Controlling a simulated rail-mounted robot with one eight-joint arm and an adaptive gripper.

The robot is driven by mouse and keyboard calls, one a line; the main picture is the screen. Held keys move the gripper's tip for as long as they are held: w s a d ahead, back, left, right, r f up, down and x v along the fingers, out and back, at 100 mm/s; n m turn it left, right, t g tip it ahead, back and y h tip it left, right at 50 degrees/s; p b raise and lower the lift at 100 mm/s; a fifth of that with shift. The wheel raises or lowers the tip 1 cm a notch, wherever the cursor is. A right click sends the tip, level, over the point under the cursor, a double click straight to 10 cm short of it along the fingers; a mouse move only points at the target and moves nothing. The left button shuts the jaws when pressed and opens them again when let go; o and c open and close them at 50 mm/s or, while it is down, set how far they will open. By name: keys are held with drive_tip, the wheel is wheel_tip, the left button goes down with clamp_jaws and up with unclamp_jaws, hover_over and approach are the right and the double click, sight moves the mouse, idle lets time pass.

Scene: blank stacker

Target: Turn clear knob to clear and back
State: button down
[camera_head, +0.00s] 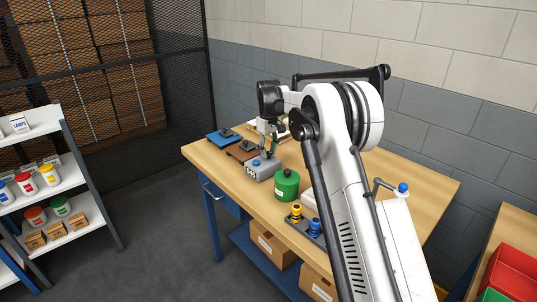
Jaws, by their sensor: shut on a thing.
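A small grey control box (262,172) sits near the front edge of the wooden workbench (240,185). A blue knob (256,162) shows on its top. My gripper (269,152) points down over the right part of the box's top. It is shut on what looks like another knob there, probably the clear knob. The fingers hide that knob, and its turn angle and any label cannot be read at this size.
A green canister (286,186) stands close right of the box. A blue pad (222,136) and a brown pad (241,151) lie to its left. Yellow and blue fittings (305,220) stand in front. A mesh fence (185,60) and a shelf rack (50,185) are at left.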

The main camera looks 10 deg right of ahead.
sight(269, 152)
drive_tip(key=m+b, duration=0.1)
drive_tip(key=m, duration=0.3)
drive_tip(key=shift+m, duration=0.3)
drive_tip(key=shift+m+b, duration=0.4)
drive_tip(key=shift+m, duration=1.5)
drive_tip(key=c, duration=1.5)
unclamp_jaws()
drive_tip(key=shift+r, duration=0.15)
wheel_tip(269, 152, up, 12)
drive_tip(key=shift+f, duration=0.1)
